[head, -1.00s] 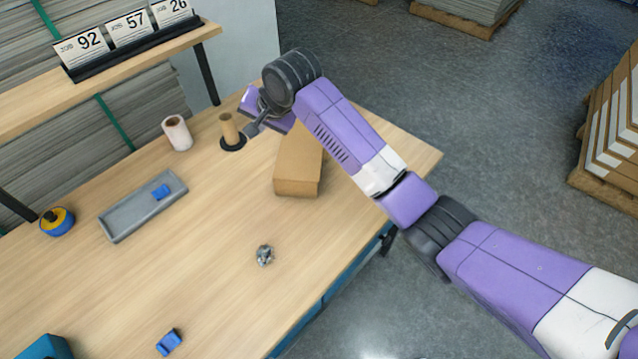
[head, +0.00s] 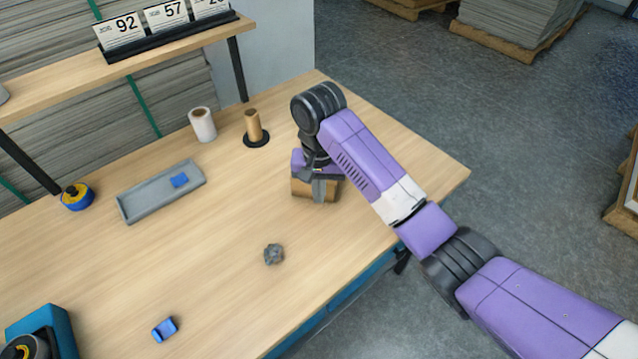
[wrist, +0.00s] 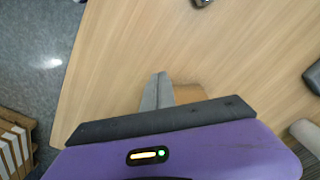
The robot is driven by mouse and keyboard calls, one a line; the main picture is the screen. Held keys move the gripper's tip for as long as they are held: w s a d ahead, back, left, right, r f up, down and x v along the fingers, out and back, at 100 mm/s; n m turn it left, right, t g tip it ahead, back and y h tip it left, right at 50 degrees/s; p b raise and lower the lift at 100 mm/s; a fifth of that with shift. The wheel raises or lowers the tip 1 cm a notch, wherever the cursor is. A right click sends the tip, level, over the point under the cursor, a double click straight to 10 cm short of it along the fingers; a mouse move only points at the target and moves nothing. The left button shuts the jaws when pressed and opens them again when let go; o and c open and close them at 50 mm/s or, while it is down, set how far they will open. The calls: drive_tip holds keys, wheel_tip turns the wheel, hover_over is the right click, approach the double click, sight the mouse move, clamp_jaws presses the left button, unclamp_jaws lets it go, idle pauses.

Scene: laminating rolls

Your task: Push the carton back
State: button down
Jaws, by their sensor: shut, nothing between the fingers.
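The brown carton (head: 300,188) lies on the wooden table toward its right side, largely hidden behind my gripper in the head view. In the wrist view a piece of the carton (wrist: 188,94) shows beside the fingertips. My gripper (head: 319,190) is shut and empty, its grey fingers pointing down in front of the carton's near face. The fingers (wrist: 158,92) also show in the wrist view. I cannot tell whether they touch the carton.
A tan roll on a black-based holder (head: 253,128) and a white roll (head: 203,125) stand behind to the left. A grey tray (head: 140,205) holds a blue piece. A grey metal lump (head: 273,254) and a blue piece (head: 165,329) lie nearer.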

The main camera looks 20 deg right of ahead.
drive_tip(key=shift+f, duration=0.9)
drive_tip(key=shift+w+d+f, duration=0.15)
drive_tip(key=shift+w+d, duration=0.1)
drive_tip(key=shift+w, duration=0.2)
drive_tip(key=shift+w+d+f, duration=0.1)
drive_tip(key=shift+w+d, duration=0.1)
drive_tip(key=shift+w, duration=0.25)
drive_tip(key=shift+w+d+f, duration=0.1)
drive_tip(key=shift+w+d, duration=0.1)
drive_tip(key=shift+w, duration=0.3)
drive_tip(key=shift+w+d, duration=0.2)
drive_tip(key=shift+w, duration=0.25)
drive_tip(key=shift+w+d, duration=0.1)
drive_tip(key=shift+w, duration=0.05)
drive_tip(key=w, duration=0.1)
drive_tip(key=w+d+b, duration=0.1)
drive_tip(key=w, duration=0.1)
drive_tip(key=w+d, duration=0.1)
drive_tip(key=w, duration=0.1)
drive_tip(key=shift+d, duration=0.15)
drive_tip(key=shift+s, duration=0.1)
